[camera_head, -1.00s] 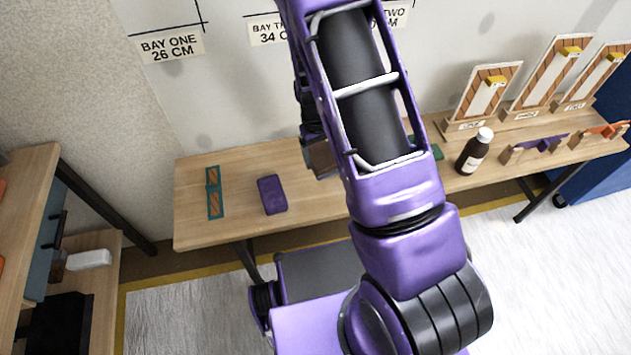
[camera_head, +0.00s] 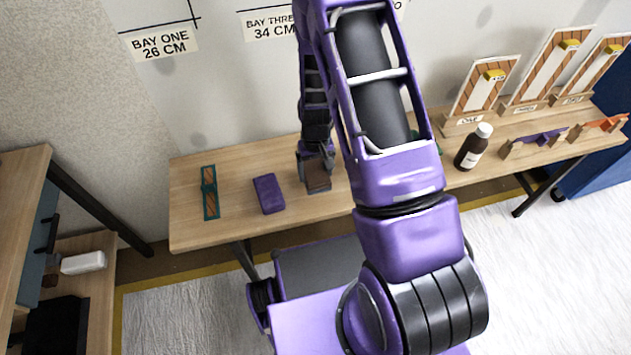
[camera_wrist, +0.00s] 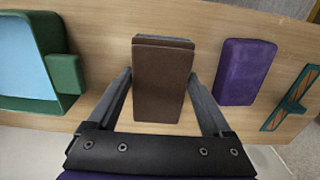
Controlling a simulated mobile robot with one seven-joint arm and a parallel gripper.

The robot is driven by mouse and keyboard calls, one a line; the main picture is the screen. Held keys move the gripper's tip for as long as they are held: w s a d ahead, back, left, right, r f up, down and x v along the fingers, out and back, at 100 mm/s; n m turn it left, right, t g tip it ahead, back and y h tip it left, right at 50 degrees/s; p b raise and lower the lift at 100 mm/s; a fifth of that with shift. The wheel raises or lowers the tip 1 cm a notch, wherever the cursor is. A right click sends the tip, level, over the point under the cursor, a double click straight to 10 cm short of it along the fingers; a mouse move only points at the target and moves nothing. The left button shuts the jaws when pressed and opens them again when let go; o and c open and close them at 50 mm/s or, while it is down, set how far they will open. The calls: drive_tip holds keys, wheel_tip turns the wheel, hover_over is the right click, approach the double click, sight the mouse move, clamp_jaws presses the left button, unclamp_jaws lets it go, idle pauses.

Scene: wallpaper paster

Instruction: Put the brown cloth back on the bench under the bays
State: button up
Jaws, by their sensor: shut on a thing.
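The brown cloth (camera_head: 318,179) is a folded, block-shaped pad held by my gripper (camera_head: 316,168) over the bench (camera_head: 200,230). It also shows in the wrist view (camera_wrist: 162,85) between my two fingers, which are shut on its sides. It is low, at or just above the bench top; I cannot tell whether it touches. A purple cloth (camera_head: 269,194) lies on the bench to its left in the head view, with a small gap between.
A teal frame with orange stripes (camera_head: 210,193) lies left of the purple cloth. A green tray with a pale blue inside (camera_wrist: 40,65) stands on the cloth's other side. A brown bottle (camera_head: 470,152) and striped boards (camera_head: 484,88) stand further right. The bench's front edge is close.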

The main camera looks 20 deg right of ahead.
sight(314, 171)
wheel_tip(314, 171, down, 5)
drive_tip(key=shift+r+b, duration=0.15)
drive_tip(key=shift+b, duration=0.2)
drive_tip(key=o, duration=1.2)
drive_tip(key=shift+f, duration=0.25)
wheel_tip(314, 171, up, 18)
drive_tip(key=p, duration=0.2)
drive_tip(key=shift+w+a+f+p, duration=0.1)
drive_tip(key=shift+a+f+p, duration=0.1)
drive_tip(key=shift+p, duration=0.1)
